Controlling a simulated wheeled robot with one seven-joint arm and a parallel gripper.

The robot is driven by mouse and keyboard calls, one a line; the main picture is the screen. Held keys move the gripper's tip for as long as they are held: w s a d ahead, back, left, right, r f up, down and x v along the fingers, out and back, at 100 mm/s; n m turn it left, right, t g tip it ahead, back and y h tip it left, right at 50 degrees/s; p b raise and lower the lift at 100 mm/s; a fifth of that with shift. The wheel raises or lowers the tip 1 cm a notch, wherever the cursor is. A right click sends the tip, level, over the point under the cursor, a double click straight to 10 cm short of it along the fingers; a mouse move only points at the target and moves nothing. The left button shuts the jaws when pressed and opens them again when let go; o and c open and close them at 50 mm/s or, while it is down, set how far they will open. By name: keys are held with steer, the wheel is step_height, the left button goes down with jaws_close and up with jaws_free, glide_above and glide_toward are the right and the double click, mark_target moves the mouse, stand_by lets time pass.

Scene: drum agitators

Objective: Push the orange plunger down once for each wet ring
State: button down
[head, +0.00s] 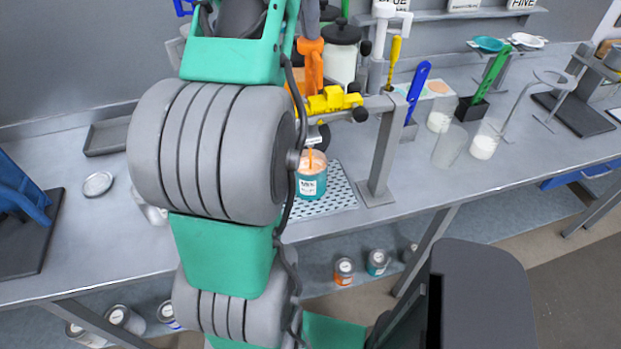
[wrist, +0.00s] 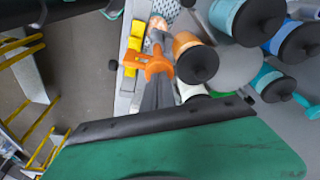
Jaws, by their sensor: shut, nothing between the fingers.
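The orange plunger (wrist: 148,64) shows in the wrist view. Its cross-shaped top lies right at the tips of my gripper (wrist: 158,84), whose grey fingers are together and empty; I cannot tell whether they touch it. In the head view the orange plunger (head: 313,62) stands above a yellow clamp (head: 335,101), just right of my arm. Below it an open can (head: 312,184) with a teal label and pinkish contents stands on a perforated mat (head: 338,202), with a thin orange rod in it. My gripper is not clear in the head view. I cannot make out any wet rings.
A grey post (head: 382,160) and bar carry the clamp. Dark-lidded jars (head: 342,50) stand close behind; in the wrist view several crowd the right side. Blue (head: 416,90) and green (head: 493,72) handles and glass beakers (head: 449,146) stand to the right. The bench front left is mostly clear.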

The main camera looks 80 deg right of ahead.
steer(key=shift+a+b+x, duration=0.1)
steer(key=shift+b+x, duration=0.45)
steer(key=shift+x, duration=0.1)
steer(key=shift+a+b+x, duration=0.15)
steer(key=shift+b+x, duration=0.35)
steer(key=shift+x, duration=0.15)
steer(key=shift+w, duration=0.15)
steer(key=shift+s+d+p+v, duration=0.1)
steer(key=shift+d+p+v, duration=0.1)
steer(key=shift+p+v, duration=0.9)
steer(key=shift+s+d+p+v, duration=0.15)
steer(key=shift+d+p+v, duration=0.05)
steer(key=shift+p+v, duration=0.85)
steer(key=shift+r, duration=0.1)
steer(key=d+p+v, duration=0.1)
steer(key=p+v, duration=0.4)
steer(key=v, duration=0.1)
steer(key=shift+s+p, duration=0.3)
steer(key=shift+r, duration=0.1)
